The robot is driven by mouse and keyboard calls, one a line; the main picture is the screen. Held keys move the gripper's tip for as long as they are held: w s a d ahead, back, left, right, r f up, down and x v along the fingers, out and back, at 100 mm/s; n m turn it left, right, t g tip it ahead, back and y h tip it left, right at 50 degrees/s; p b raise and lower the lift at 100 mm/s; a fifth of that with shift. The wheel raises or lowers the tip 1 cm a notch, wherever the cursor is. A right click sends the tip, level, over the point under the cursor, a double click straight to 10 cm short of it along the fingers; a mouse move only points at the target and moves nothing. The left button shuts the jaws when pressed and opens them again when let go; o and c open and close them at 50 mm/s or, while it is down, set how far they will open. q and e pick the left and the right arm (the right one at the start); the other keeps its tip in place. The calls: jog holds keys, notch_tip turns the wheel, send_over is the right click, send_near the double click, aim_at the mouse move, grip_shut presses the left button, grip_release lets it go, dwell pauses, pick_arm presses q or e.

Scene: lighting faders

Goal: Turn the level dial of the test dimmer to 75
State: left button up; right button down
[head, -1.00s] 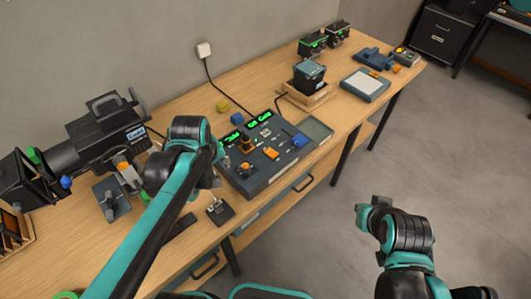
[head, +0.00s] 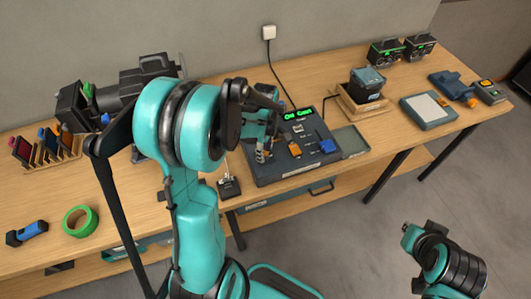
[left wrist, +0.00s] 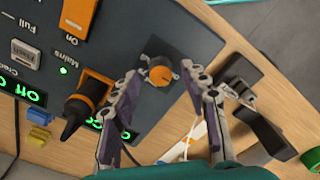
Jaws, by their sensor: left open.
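In the left wrist view, a round orange dial (left wrist: 160,72) on a grey base sits near the edge of the dark control panel (left wrist: 195,25). My left gripper (left wrist: 162,84) is open, with its fingers on either side of the dial; I cannot tell whether they touch it. In the head view, my left gripper (head: 263,153) is over the left part of the panel (head: 285,173) and hides the dial. The panel's green display (head: 297,114) is lit, but its reading is unclear. My right gripper (head: 408,236) is away from the table over the floor; its fingers are unclear.
Close to the dial is an orange-and-black lever (left wrist: 88,103). An orange switch (head: 295,150) and a blue control (head: 327,146) are also on the panel. A small black stand (head: 229,187) is left of the panel. A green tape roll (head: 80,221) lies on the left tabletop.

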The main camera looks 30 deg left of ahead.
pick_arm(q)
jog(key=shift+f, duration=0.5)
grip_shut()
